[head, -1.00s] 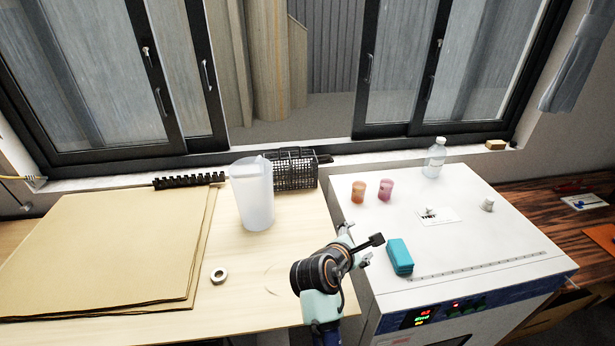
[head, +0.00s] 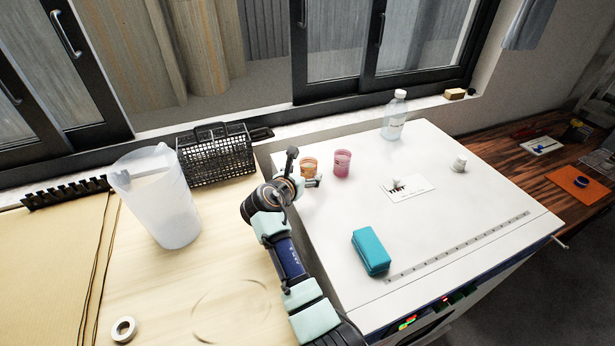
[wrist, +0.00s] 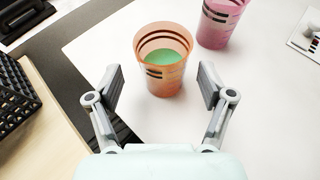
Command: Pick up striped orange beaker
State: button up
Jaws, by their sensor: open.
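The striped orange beaker (head: 309,166) stands upright on the white oven top near its left edge. In the wrist view the orange beaker (wrist: 165,62) has dark stripes and green contents. My gripper (head: 303,183) is just in front of it. In the wrist view my gripper (wrist: 160,88) is open, with one finger to each side of the beaker's near part and nothing held. The beaker sits slightly beyond the fingertips, and I cannot tell whether they touch it.
A pink beaker (head: 342,163) stands close on the right of the orange one. A clear bottle (head: 394,116), a card (head: 408,188) and a teal box (head: 370,251) are on the oven top. A black wire basket (head: 216,155) and a translucent pitcher (head: 160,200) stand to the left.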

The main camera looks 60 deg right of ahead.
aim_at(310, 170)
jog(key=b+x, duration=0.1)
jog(key=x, duration=0.3)
jog(key=shift+s, duration=0.2)
jog(key=c, duration=1.3)
jog(key=shift+r, duration=0.1)
notch_tip(310, 170, up, 20)
jog(key=p, duration=0.7)
jog(key=shift+a, duration=0.1)
